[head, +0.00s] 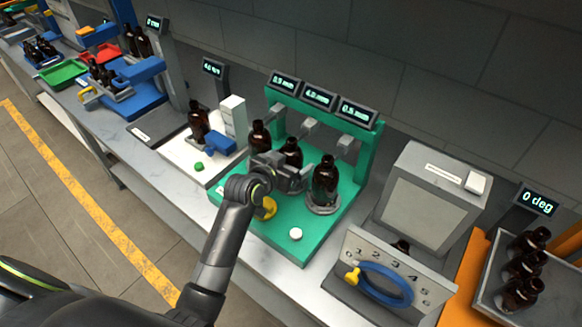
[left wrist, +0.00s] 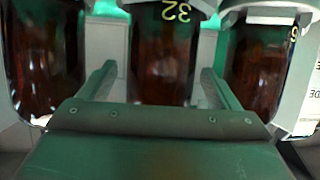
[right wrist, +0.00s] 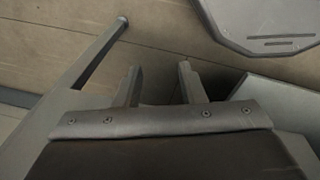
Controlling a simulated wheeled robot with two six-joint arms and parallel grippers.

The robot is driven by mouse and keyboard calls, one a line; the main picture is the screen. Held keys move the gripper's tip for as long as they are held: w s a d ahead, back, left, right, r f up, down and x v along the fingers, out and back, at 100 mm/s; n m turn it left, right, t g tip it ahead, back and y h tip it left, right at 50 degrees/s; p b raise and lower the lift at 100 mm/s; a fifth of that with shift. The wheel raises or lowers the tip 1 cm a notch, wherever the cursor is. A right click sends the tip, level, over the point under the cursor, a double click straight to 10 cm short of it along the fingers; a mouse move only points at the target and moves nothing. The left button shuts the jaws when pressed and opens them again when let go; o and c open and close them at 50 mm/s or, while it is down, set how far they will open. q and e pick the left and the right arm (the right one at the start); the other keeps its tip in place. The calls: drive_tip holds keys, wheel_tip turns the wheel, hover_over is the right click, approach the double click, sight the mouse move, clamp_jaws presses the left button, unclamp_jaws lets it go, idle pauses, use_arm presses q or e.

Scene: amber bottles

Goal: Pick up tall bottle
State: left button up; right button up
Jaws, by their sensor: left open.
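Three dark amber bottles stand in a row on the green station: a left one (head: 258,137), a middle one (head: 291,152) and a right one (head: 325,180). I cannot tell for sure which is the tall bottle. My left gripper (head: 292,176) is open at the middle bottle and hides its lower part. In the left wrist view the middle bottle (left wrist: 160,45) is between the two spread fingers (left wrist: 158,85), with a gap on both sides. The neighbouring bottles show left (left wrist: 42,55) and right (left wrist: 258,70). My right gripper (right wrist: 158,82) is open and empty, away from the bottles.
Grey arms and displays overhang the green station (head: 270,225). A white button (head: 295,234) is at its front. A white station (head: 190,158) with another bottle (head: 198,120) is left. A grey box (head: 425,200) and blue-ring panel (head: 385,283) stand right, then a bottle tray (head: 487,285).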

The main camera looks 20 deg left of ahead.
use_arm(q)
drive_tip(key=shift+c, duration=0.2)
drive_tip(key=c, duration=1.1)
